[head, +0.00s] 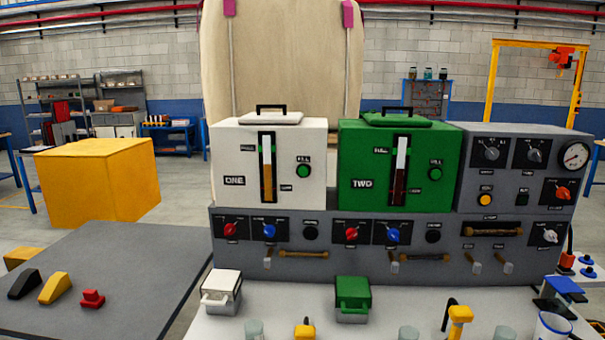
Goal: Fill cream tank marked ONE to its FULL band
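The white tank marked ONE (225,160) stands on the left of the grey panel, with a closed lid (273,118) and black handle on top. Its upright gauge (267,168) is amber in the lower part and pale above. The amber top sits below the upper green mark (247,149), whose small label is hard to read. A green button (303,171) labelled FILL is right of the gauge. The green tank marked TWO (350,165) stands beside it with a dark red column in its gauge and its own green button (435,173). Neither gripper shows.
Below the tanks are red knobs, blue knobs and handles on the panel front (320,272). A grey unit with a dial (575,156) stands at right. White (221,290) and green (352,297) lidded containers sit on the pale worktop. The dark table (130,270) at left is mostly clear.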

